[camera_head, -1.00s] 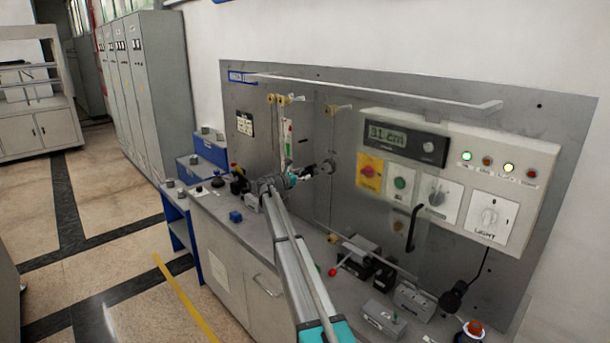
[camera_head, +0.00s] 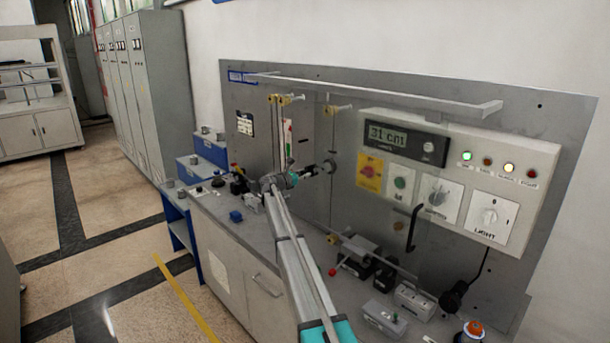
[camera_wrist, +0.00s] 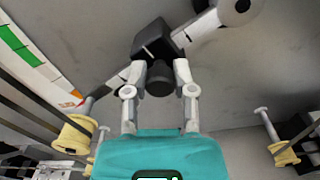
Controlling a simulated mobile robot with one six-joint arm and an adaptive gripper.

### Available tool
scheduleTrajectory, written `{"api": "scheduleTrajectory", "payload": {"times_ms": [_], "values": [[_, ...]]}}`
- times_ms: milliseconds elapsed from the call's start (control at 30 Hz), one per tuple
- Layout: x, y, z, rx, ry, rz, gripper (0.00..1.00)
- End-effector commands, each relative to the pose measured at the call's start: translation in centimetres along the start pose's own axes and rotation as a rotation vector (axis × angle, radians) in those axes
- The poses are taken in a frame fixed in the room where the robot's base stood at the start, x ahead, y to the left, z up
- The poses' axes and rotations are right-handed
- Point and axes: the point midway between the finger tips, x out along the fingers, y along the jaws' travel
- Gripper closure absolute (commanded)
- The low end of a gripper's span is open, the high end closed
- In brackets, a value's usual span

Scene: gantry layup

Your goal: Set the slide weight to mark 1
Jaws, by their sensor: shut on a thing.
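The slide weight (camera_wrist: 155,42) is a black block on a pale slanted lever (camera_wrist: 203,28) in the wrist view. A dark round knob (camera_wrist: 160,80) sticks out of the block toward me. My gripper (camera_wrist: 160,88) has one finger on each side of this knob and is shut on it. In the head view my gripper (camera_head: 306,173) is close to the panel, left of the lever's round hub (camera_head: 328,166). The lever's lower-left end is near a scale with green, white and orange-red bands (camera_wrist: 35,60). I cannot read any marks on the lever; fingers and weight cover part of it.
Yellow rollers on pins flank the lever, at left (camera_wrist: 75,135) and right (camera_wrist: 285,155). The scale strip (camera_head: 288,140) stands left of the hub. A control box (camera_head: 455,175) with a display reading about 31 cm is at right. Several small devices stand on the bench (camera_head: 250,228).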

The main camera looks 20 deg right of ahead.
Motion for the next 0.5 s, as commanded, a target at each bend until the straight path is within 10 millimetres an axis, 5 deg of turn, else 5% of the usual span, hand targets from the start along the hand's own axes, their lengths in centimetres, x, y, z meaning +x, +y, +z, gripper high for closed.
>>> {"api": "scheduleTrajectory", "payload": {"times_ms": [500], "values": [[0.0,-2.5,1.8,-0.002,-0.003,-0.001,1.00]]}}
